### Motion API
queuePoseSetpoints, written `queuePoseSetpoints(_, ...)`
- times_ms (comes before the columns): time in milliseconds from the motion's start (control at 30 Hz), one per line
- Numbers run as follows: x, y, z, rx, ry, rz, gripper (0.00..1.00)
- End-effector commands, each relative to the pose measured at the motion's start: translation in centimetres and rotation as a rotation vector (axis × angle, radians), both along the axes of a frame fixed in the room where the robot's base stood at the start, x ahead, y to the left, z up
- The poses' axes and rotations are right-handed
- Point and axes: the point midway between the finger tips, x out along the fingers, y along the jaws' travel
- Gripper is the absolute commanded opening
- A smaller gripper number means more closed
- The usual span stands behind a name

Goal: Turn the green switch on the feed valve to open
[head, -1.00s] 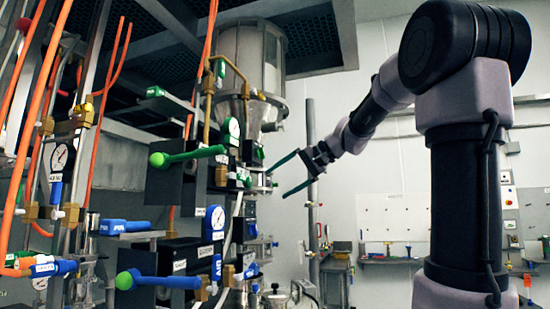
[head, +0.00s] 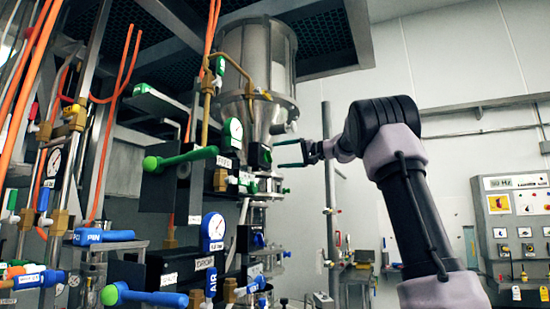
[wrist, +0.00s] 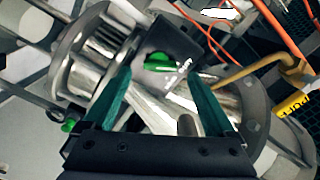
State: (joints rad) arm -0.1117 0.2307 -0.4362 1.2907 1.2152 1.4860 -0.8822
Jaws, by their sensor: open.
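A green switch (wrist: 160,62) sits on a black box (wrist: 182,40) in the wrist view, ahead of my gripper and between its fingertips in the picture. In the head view a small dark box with a bit of green (head: 266,155) sits below the hopper's cone, and seems to be the same valve. My gripper (head: 284,152) is open and empty, just right of that box, its teal fingers pointing left at it. In the wrist view my gripper (wrist: 158,76) spans the switch; I cannot tell the remaining gap, and see no contact.
A metal hopper (head: 257,60) stands above. A large green-handled lever (head: 180,157), a lower green-knobbed blue lever (head: 145,295) and gauges (head: 214,228) crowd the left. A grey post (head: 328,180) stands right of my gripper. In the wrist view a brass pipe (wrist: 258,70) runs at right.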

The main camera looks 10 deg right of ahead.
Motion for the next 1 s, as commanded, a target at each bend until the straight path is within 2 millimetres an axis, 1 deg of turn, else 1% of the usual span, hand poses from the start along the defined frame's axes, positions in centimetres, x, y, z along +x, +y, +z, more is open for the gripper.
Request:
queuePoseSetpoints(33,0.5,0.8,-0.1,-0.001,0.001,0.002,0.91)
queuePoseSetpoints(100,1.1,1.5,-0.1,-0.002,0.001,0.002,0.91)
queuePoseSetpoints(200,1.6,2.2,0.0,-0.001,0.001,-0.001,0.91)
queuePoseSetpoints(333,1.8,2.6,0.0,0.0,0.001,0.0,0.91)
queuePoseSetpoints(567,1.9,2.6,0.0,0.0,0.001,0.0,0.91)
queuePoseSetpoints(667,1.9,2.6,0.0,0.0,0.001,0.0,0.56)
queuePoseSetpoints(700,1.8,2.6,0.0,0.0,0.001,0.0,0.41)
queuePoseSetpoints(767,1.8,2.6,0.0,0.0,0.001,0.0,0.18)
queuePoseSetpoints(800,1.8,2.6,0.0,0.0,0.001,0.0,0.05)
queuePoseSetpoints(1000,1.8,2.5,0.0,0.006,0.01,0.0,0.05)
